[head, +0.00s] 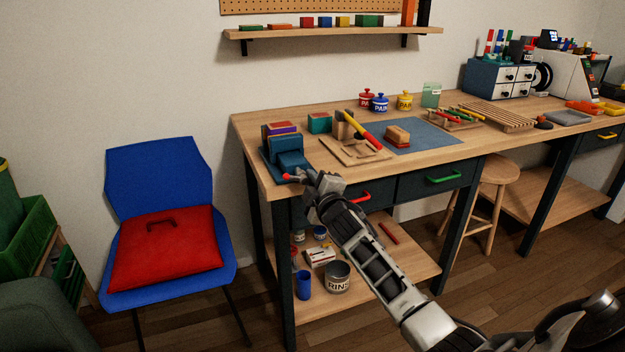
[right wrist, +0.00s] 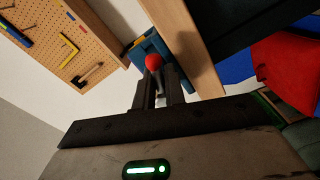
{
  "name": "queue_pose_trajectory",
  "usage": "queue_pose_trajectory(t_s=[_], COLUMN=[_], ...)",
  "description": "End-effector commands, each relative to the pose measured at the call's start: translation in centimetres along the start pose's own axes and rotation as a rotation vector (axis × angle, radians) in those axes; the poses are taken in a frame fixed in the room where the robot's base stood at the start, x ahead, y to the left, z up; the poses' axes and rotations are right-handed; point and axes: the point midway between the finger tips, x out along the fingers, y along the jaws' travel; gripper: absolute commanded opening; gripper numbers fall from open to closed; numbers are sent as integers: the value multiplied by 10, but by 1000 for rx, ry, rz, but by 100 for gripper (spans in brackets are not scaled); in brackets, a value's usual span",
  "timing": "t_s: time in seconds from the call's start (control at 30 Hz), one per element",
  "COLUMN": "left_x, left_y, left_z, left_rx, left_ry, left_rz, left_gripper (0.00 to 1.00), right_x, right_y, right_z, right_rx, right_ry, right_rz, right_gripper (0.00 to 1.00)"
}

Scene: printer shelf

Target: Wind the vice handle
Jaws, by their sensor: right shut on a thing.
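The blue vice (head: 289,160) stands at the left front corner of the wooden workbench, with colored blocks at its back. Its handle has a red knob (head: 287,177) at the front left. My right gripper (head: 306,177) is at the bench's front edge, beside the vice, and is shut on the vice handle. In the right wrist view the red knob (right wrist: 153,62) sits at the tips of the two dark fingers (right wrist: 158,82), with part of the blue vice (right wrist: 148,47) behind it. The handle's bar is mostly hidden by the fingers. My left gripper is not in view.
A blue chair (head: 155,178) with a red cushion (head: 166,247) stands left of the bench. The bench top (head: 252,128) holds a wooden board (head: 352,152), a blue mat (head: 432,138) and paint pots. Drawers with red and green handles lie below the front edge.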

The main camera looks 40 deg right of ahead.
Motion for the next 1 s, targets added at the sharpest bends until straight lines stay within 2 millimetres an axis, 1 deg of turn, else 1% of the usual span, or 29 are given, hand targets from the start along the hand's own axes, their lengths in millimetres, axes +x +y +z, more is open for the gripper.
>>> queue_pose_trajectory(t_s=[0.03, 0.3, 0.7, 0.73, 0.8, 1.0], left_x=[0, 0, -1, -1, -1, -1], left_y=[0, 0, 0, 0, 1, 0], left_z=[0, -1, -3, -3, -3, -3], left_rx=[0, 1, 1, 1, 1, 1], left_ry=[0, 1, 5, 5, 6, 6], left_rz=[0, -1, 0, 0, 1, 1], left_gripper=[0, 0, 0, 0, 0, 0], right_x=[-1, -1, 0, 0, 0, -1], right_y=[-5, -5, -3, -3, -3, -6], right_z=[-8, -9, -10, -10, -10, -4], right_rx=[28, 83, 87, 87, 87, 83], right_ry=[16, 18, 20, 20, 19, 8], right_rz=[-6, -3, 0, 0, 0, -7], right_gripper=[0, 0, 0, 17, 34, 34])
